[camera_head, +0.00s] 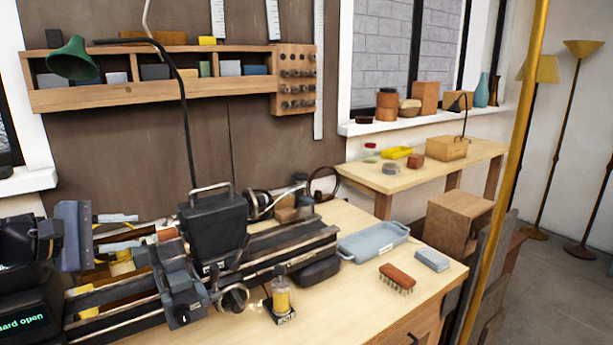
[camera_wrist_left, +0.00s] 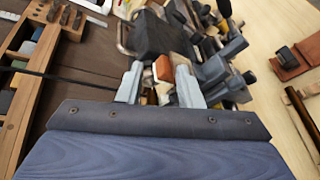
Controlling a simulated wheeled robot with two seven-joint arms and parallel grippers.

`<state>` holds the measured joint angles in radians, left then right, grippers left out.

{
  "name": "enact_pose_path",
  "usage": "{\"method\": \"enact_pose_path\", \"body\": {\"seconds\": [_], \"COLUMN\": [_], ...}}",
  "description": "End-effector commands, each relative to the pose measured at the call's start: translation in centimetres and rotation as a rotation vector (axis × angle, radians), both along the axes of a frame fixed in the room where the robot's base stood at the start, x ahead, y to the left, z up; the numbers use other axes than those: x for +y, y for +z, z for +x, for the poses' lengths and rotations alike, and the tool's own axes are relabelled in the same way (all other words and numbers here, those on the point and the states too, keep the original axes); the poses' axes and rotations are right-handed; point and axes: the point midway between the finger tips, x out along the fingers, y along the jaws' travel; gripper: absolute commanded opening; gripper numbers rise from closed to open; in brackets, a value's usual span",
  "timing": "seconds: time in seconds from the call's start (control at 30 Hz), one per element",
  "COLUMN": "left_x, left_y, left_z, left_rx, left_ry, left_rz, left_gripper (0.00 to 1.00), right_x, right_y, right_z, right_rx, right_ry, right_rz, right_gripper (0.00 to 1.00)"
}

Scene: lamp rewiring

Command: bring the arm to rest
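My left gripper (camera_head: 125,231) comes in from the left in the head view, above the left part of the dark bench lathe (camera_head: 211,230). Its two pale grey fingers stand apart, so it is open. In the left wrist view my left gripper (camera_wrist_left: 159,84) also shows its fingers spread. An orange-brown and white thing (camera_wrist_left: 163,70) appears in the gap between them; I cannot tell its distance, and no finger is seen closed on it. My right gripper is not in view.
The wooden bench holds a blue-grey tray (camera_head: 373,242), a brush (camera_head: 397,278), a grey block (camera_head: 432,260) and a small yellow oiler (camera_head: 281,298). A green lamp shade (camera_head: 72,60) on a dark arm hangs upper left. A yellow pole (camera_head: 505,180) crosses the right side.

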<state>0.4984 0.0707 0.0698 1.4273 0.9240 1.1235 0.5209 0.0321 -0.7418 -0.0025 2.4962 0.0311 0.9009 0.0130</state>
Motion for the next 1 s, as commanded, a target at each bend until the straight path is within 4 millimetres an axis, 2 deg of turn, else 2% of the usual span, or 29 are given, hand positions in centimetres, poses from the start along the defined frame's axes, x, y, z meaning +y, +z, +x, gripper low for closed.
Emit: {"method": "enact_pose_path", "body": {"seconds": [0.17, 0.37, 0.47, 0.6, 0.7, 0.83, 1.0], "left_x": [-2.8, -6.6, -8.7, -11.2, -12.1, -12.6, -12.6], "left_y": [-1.4, -4.7, -7.3, -12.8, -16.6, -20.0, -21.4], "left_z": [-3.1, -8.6, -12.7, -19.8, -23.8, -26.9, -28.0], "left_rx": [0.007, 0.006, -0.010, -0.060, -0.107, -0.154, -0.174], "left_ry": [-0.058, -0.170, -0.257, -0.430, -0.547, -0.652, -0.697], "left_rz": [0.130, 0.354, 0.512, 0.789, 0.958, 1.099, 1.159], "left_gripper": [0.33, 0.33, 0.33, 0.33, 0.33, 0.33, 0.33], "right_x": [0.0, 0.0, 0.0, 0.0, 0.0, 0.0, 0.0], "right_y": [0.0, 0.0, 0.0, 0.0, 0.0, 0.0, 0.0], "right_z": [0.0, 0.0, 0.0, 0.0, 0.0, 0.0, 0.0], "right_rx": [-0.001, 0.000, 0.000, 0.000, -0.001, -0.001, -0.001], "right_ry": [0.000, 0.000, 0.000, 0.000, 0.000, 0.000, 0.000], "right_rz": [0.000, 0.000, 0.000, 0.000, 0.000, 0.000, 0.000], "right_gripper": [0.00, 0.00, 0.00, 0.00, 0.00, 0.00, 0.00]}}
